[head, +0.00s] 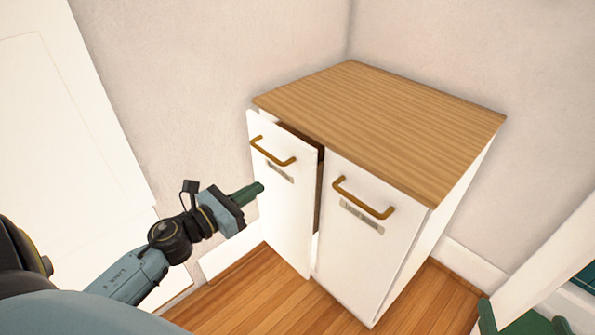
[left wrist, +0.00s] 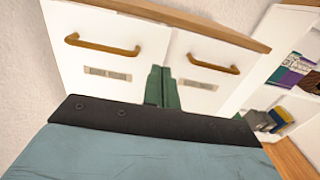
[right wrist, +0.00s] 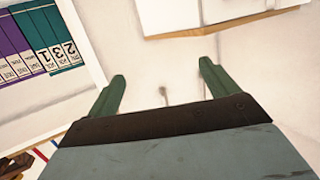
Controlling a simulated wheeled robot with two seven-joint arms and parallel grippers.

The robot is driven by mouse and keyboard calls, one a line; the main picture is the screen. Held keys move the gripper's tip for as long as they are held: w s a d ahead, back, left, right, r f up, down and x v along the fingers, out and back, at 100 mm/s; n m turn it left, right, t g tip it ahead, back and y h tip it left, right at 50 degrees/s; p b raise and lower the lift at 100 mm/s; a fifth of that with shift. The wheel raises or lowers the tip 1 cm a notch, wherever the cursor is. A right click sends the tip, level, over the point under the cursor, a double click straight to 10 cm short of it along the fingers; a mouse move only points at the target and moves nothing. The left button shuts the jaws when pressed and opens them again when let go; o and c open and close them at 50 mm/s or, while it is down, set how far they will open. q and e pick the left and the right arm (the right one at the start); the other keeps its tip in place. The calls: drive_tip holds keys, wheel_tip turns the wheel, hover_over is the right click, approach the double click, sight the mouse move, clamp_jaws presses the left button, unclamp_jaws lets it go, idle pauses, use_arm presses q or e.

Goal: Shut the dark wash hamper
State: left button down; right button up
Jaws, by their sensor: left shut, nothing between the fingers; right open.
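A white cabinet with a wooden top (head: 385,115) has two front hampers side by side, each with a brass handle and a small label. The left hamper (head: 283,205) is tilted out a little at its top, with a dark gap behind it. The right hamper (head: 350,250) looks flush. The label lettering is too small to read, so I cannot tell which is the dark wash. My left gripper (head: 259,188) is shut and empty in front of the left hamper; contact is unclear. It also shows in the left wrist view (left wrist: 160,72). My right gripper (right wrist: 163,82) is open and empty.
A white shelf with purple and green binders (right wrist: 45,40) is at the left of the right wrist view. A white panel (head: 60,120) stands against the left wall. Wooden floor (head: 235,300) is clear in front of the cabinet.

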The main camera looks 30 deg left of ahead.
use_arm(q)
approach(307, 157)
drive_tip(key=x, duration=0.5)
drive_tip(key=shift+w, duration=0.15)
drive_tip(key=shift+b+x, duration=0.35)
drive_tip(key=shift+x, duration=0.4)
use_arm(e)
drive_tip(key=shift+w+a+r+t+y, duration=0.1)
drive_tip(key=shift+a+r+t+y, duration=0.15)
drive_tip(key=shift+r+t, duration=0.5)
drive_tip(key=shift+w+a+r+t+y, duration=0.15)
drive_tip(key=shift+r+t+y, duration=0.15)
drive_tip(key=shift+r, duration=0.75)
